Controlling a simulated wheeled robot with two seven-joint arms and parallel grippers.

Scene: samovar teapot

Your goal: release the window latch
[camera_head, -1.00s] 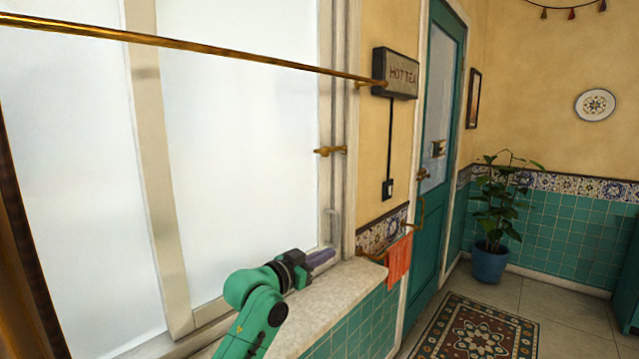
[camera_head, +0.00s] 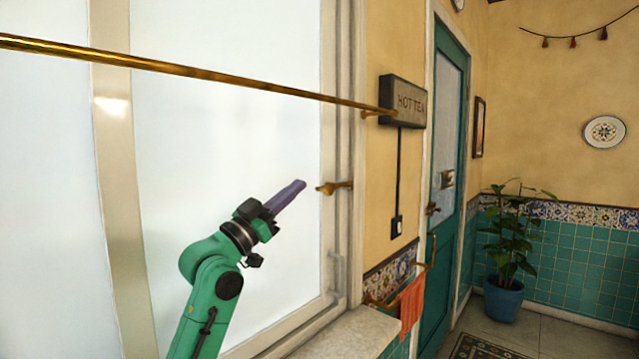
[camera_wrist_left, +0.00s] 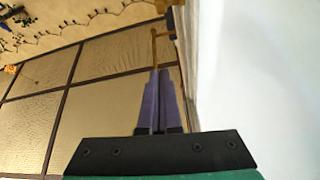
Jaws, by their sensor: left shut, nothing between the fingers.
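The brass window latch (camera_head: 334,187) sits on the right side of the window frame, its handle lying roughly level and pointing left over the pane. My left gripper (camera_head: 300,185) is shut and empty, its purple fingertips just left of the latch at about its height, with a small gap showing in the head view. In the left wrist view the closed fingers (camera_wrist_left: 159,75) point toward a brass piece (camera_wrist_left: 155,48) that looks like the latch; whether they touch cannot be told. My right gripper is in neither view.
A brass rod (camera_head: 200,75) crosses in front of the window above my arm. A stone sill (camera_head: 350,335) lies below. A "HOT TEA" sign (camera_head: 408,101), an orange towel (camera_head: 411,305), a teal door (camera_head: 445,200) and a potted plant (camera_head: 503,297) stand to the right.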

